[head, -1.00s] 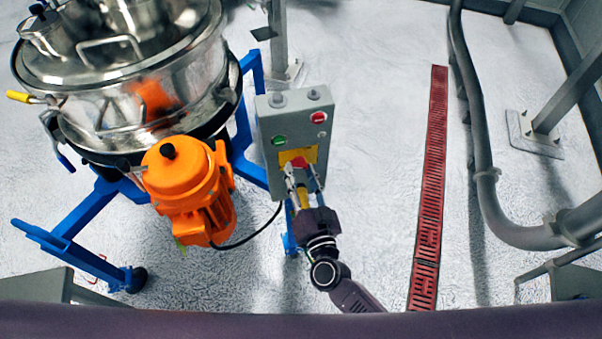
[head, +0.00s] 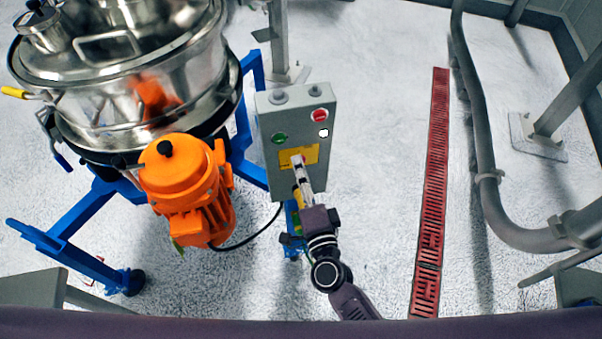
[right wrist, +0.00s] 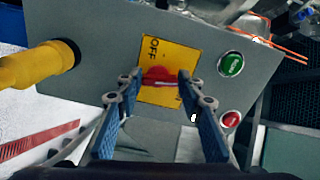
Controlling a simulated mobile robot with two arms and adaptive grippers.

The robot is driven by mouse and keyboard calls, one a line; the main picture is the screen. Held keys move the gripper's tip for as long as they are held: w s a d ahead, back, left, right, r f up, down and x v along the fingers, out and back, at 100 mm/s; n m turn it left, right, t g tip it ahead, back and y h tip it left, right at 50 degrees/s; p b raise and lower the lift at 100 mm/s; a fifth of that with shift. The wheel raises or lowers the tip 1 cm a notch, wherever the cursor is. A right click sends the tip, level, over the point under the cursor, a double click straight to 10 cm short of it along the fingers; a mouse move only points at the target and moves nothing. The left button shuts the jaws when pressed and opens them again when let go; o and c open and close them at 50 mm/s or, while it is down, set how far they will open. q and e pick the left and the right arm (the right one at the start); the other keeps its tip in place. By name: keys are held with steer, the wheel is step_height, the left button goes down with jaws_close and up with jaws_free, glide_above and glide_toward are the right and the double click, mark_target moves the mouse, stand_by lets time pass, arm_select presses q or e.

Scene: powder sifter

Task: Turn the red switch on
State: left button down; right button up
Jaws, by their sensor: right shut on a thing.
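The red switch (right wrist: 160,77) sits on a yellow plate (right wrist: 185,58) marked OFF, on the front of a grey control box (head: 315,180). In the right wrist view its red handle lies between my right gripper's fingers (right wrist: 160,82), which are shut on its two ends. In the head view the right gripper (head: 298,160) reaches the yellow plate (head: 311,152) from below and hides the switch. The box also bears a green button (head: 279,139), a red button (head: 319,115) and a bright white spot (head: 323,133). My left gripper is out of view.
An orange motor (head: 180,180) and a steel sifter (head: 130,80) on a blue frame (head: 75,240) stand left of the box. A yellow cylindrical part (right wrist: 35,66) sticks out of the box's side. The floor right of the box is clear up to a red grate (head: 433,170).

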steer(key=shift+m+b, duration=0.3)
steer(key=shift+m, duration=0.8)
steer(key=o, duration=1.2)
steer(key=shift+c, duration=0.2)
steer(key=v, duration=1.2)
steer(key=shift+f, duration=0.1)
